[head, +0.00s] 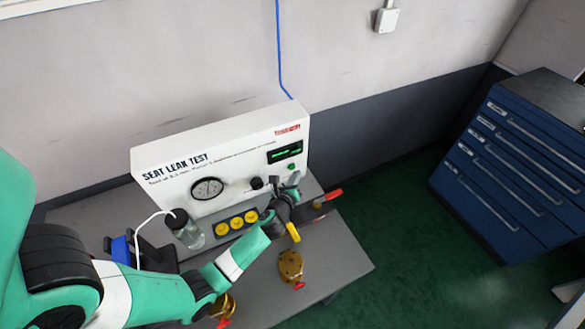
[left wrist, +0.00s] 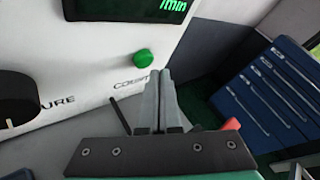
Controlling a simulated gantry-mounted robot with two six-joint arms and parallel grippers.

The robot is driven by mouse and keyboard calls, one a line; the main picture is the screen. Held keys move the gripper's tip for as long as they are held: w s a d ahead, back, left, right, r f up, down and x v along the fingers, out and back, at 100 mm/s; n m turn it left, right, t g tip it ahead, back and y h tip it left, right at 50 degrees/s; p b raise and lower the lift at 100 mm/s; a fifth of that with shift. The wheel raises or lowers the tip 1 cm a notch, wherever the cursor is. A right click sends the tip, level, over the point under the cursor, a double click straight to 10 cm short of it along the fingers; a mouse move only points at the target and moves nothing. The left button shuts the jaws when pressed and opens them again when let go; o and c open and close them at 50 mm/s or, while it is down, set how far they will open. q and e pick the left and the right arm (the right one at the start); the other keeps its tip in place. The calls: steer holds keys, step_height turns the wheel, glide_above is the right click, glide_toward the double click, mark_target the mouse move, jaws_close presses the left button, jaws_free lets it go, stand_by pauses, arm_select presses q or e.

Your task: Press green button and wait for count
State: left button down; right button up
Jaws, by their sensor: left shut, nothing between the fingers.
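The green button (left wrist: 143,58) is on the white front panel of the seat leak test box (head: 230,165), below a dark display with green characters (left wrist: 135,8). The button also shows in the head view (head: 291,166). My left gripper (left wrist: 168,75) is shut and empty. In the left wrist view its fingertips are just right of and slightly below the button; I cannot tell whether they touch the panel. In the head view the left gripper (head: 295,182) is in front of the panel, just below the button. The characters on the display are only partly readable. My right gripper is not in view.
A round gauge (head: 207,188) and black knob (head: 257,183) are on the panel. A glass jar (head: 186,232), yellow-faced strip (head: 236,223) and brass valve part (head: 290,266) stand on the grey table (head: 340,265). A red-handled item (head: 325,198) lies near my gripper. A blue drawer cabinet (head: 515,160) stands right.

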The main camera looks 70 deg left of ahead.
arm_select(q)
steer(key=shift+a, duration=0.1)
stand_by(0.4)
steer(key=shift+a, duration=0.35)
steer(key=shift+a+p, duration=0.4)
stand_by(0.6)
stand_by(0.3)
steer(key=shift+d, duration=0.8)
steer(key=shift+w+d, duration=0.2)
steer(key=shift+d, duration=2.3)
